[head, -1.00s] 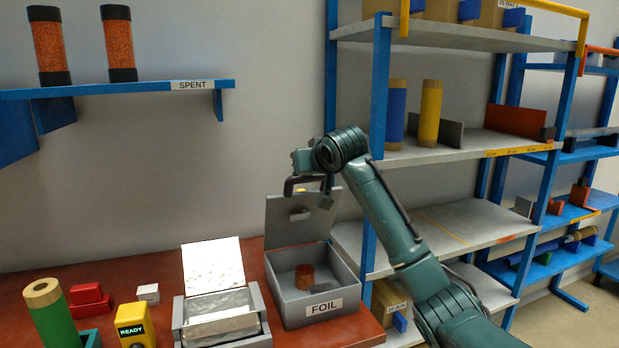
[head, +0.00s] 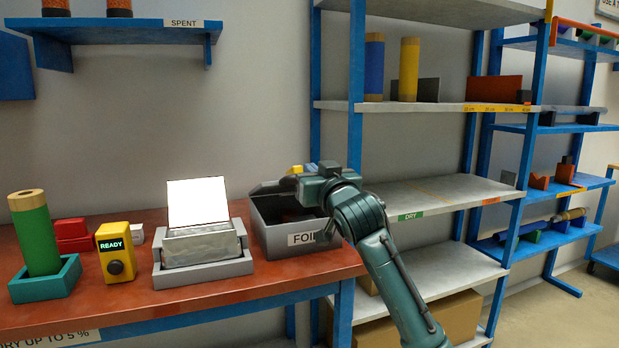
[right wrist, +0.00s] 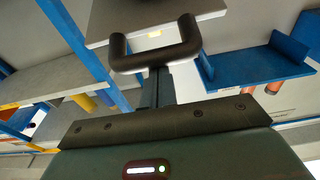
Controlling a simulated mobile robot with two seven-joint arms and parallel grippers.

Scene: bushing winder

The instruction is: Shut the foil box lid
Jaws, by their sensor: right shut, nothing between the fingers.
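The grey foil box (head: 276,239), labelled FOIL, stands at the right end of the red bench in the head view. Its dark inside shows through a gap at the top front. The lid no longer stands upright behind it; it appears tilted forward, seen nearly edge-on and mostly hidden by my right gripper (head: 288,184). That gripper is shut and empty, low over the box top; I cannot tell whether it touches the lid. My left gripper is out of view.
Further left are a yellow READY unit (head: 116,262) and a green roll (head: 36,240) in a teal holder. A shelf rack (head: 356,130) stands close on the right.

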